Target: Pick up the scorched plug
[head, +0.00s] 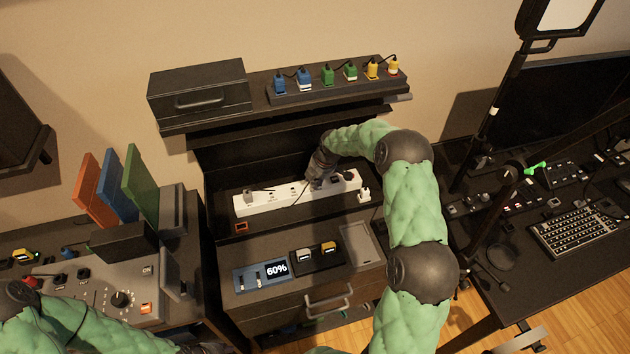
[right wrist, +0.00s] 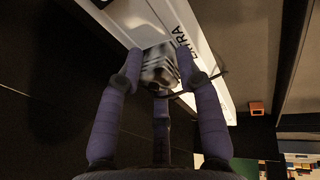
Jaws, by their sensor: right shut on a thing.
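The white power strip (head: 262,203) lies in the recess of the dark desk unit. My right gripper (head: 318,178) reaches down to the middle of it. In the right wrist view, my right gripper (right wrist: 158,72) is shut on a plug (right wrist: 157,62), pale with dark, soot-like patches, with a dark cord. The plug is against or just above the strip; I cannot tell if it is still seated. In the head view the gripper hides this plug. The strip also shows in the right wrist view (right wrist: 222,92), with "EXTRA" lettering. My left fingers are out of view.
Other plugs sit at the strip's left end (head: 250,196) and off its right end (head: 364,194). A rack of coloured plugs (head: 335,88) stands on the shelf above. A black drawer box (head: 198,93) is at upper left.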

